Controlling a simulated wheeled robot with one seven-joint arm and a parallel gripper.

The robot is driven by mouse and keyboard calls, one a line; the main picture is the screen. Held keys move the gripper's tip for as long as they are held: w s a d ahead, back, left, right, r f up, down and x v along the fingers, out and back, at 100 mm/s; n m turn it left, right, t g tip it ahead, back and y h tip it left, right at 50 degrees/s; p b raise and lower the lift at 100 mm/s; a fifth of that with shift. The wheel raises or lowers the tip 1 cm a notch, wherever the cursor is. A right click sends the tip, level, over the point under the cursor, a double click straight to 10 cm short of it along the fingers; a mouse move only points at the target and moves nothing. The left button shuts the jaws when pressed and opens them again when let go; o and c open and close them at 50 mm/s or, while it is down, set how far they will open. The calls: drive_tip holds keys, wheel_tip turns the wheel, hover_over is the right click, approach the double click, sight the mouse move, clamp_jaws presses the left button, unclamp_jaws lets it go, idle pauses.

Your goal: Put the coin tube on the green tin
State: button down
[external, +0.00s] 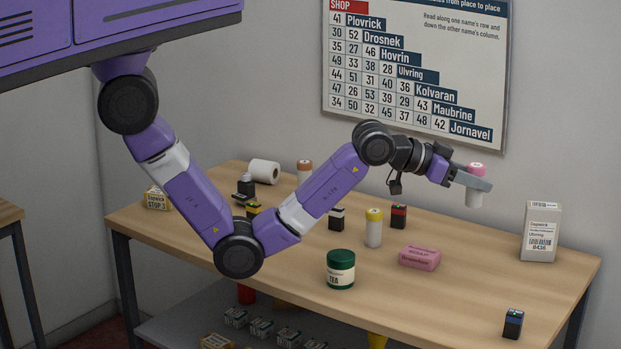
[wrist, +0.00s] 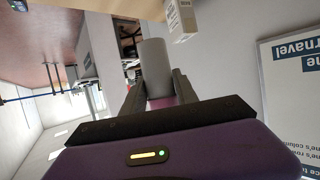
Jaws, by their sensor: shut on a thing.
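My gripper (external: 474,183) is raised above the back right part of the table, shut on a pale coin tube (external: 475,198) with a pink cap. The tube hangs upright in the air, cap up, clear of the table. In the wrist view the grey-white tube (wrist: 155,62) sits between the two fingers of my gripper (wrist: 157,92). The green tin (external: 340,270), labelled TEA, stands upright near the table's front edge, left of and well below my gripper. Its lid is bare.
A yellow-capped tube (external: 374,230) stands behind the tin, and a pink bar (external: 420,257) lies to its right. A grey box (external: 540,232) stands at the right. A small dark box (external: 513,323) is at the front right. An orange-capped tube (external: 304,172) stands at the back.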

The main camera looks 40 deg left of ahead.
drive_tip(key=s+a+f, duration=0.2)
drive_tip(key=a+f, duration=0.1)
drive_tip(key=f, duration=0.3)
drive_tip(key=r+n+t+y+p, duration=0.1)
drive_tip(key=p, duration=0.3)
hover_over(341, 255)
drive_tip(key=shift+f+b, duration=0.35)
drive_tip(key=shift+f, duration=3.25)
drive_tip(key=shift+f, duration=0.1)
drive_tip(key=c, duration=0.9)
unclamp_jaws()
drive_tip(key=shift+f, duration=0.1)
drive_tip(key=shift+c, duration=0.2)
